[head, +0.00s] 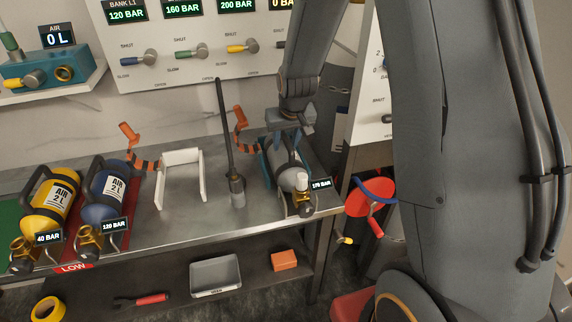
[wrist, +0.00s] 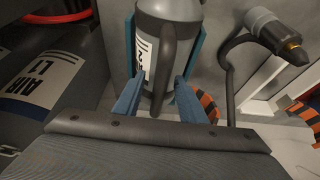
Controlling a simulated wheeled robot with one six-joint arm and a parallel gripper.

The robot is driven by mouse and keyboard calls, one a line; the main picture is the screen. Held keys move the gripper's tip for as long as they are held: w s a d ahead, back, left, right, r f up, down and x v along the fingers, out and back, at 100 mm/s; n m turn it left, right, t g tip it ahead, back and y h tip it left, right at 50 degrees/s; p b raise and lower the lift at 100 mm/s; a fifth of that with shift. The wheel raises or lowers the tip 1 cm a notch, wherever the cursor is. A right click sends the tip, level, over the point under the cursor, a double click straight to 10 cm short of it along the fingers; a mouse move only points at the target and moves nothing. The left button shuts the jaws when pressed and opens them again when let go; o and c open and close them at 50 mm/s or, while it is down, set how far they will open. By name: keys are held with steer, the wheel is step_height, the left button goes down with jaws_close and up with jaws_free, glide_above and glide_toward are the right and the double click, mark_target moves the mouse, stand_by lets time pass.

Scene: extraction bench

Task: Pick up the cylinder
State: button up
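A grey cylinder (head: 289,178) with a brass valve and a 179 BAR tag lies at the right end of the bench, in a blue cradle. It also shows in the wrist view (wrist: 178,10), with a white label and a dark handle (wrist: 167,62). My gripper (wrist: 161,77) is at the handle, its two blue fingers apart on either side of it. No clear grip on the handle shows. In the head view my gripper (head: 288,122) is over the cylinder's rear, and its fingertips are hard to make out. A yellow cylinder (head: 47,208) and a blue cylinder (head: 107,192) lie at the left.
A hose tool (head: 236,185) stands upright just left of the grey cylinder. A white open rack (head: 183,178) stands farther left, with orange-handled straps nearby. A valve panel (head: 190,50) rises behind. A red disc (head: 370,198) is right of the bench. A lower shelf holds a tray (head: 215,275).

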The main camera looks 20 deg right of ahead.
jaws_close()
stand_by(1.4)
steer(key=shift+w+r, duration=0.15)
